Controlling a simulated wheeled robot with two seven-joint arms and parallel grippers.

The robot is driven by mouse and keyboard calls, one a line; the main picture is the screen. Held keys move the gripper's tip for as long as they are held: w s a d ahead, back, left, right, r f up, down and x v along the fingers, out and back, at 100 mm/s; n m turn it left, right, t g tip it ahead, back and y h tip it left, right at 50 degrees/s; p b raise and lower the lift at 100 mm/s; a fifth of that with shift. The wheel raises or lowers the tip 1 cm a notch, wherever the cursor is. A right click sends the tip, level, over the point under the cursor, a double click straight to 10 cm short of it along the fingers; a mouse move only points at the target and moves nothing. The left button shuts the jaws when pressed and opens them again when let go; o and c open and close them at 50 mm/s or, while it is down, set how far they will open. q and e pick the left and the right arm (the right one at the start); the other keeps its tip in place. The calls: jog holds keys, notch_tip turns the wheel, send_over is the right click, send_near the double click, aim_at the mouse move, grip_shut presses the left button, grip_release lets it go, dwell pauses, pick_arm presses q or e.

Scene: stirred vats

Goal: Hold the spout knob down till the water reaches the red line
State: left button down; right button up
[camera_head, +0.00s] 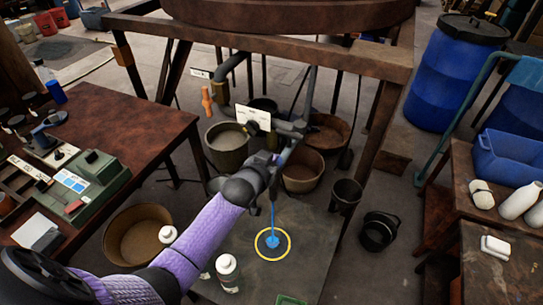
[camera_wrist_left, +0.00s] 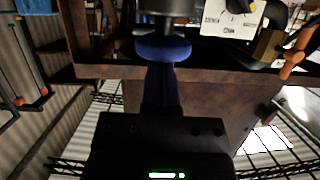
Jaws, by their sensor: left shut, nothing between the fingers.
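My left gripper (camera_head: 283,154) is at the end of the purple arm, up against the grey spout pipework under the wooden frame. In the left wrist view its dark fingers (camera_wrist_left: 160,88) are shut with nothing between them. Their tips appear to meet a round blue knob (camera_wrist_left: 163,49) under a dark cylinder; I cannot tell how far it is pressed. In the head view a thin blue stream of water (camera_head: 273,215) falls to a yellow ring (camera_head: 288,252) on a dark board. I cannot make out a red line. My right gripper is not in view.
A white panel (camera_head: 252,118) hangs by the spout. Buckets (camera_head: 226,148) stand beneath the frame, and a dark pot (camera_head: 346,193) is to the right. A white bottle (camera_head: 227,270) stands on the board. A brown table (camera_head: 125,115) is at left, blue drums (camera_head: 452,80) at right.

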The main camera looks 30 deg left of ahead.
pick_arm(q)
jog(key=shift+s+f, duration=0.2)
jog(key=shift+f, duration=0.4)
jog(key=shift+d+f, duration=0.15)
dwell(1.2)
jog(key=r+p, duration=0.4)
jog(key=r, duration=0.1)
jog(key=shift+w, duration=0.35)
jog(key=p+v, duration=0.4)
jog(key=v, duration=0.6)
jog(key=shift+w+r, duration=0.1)
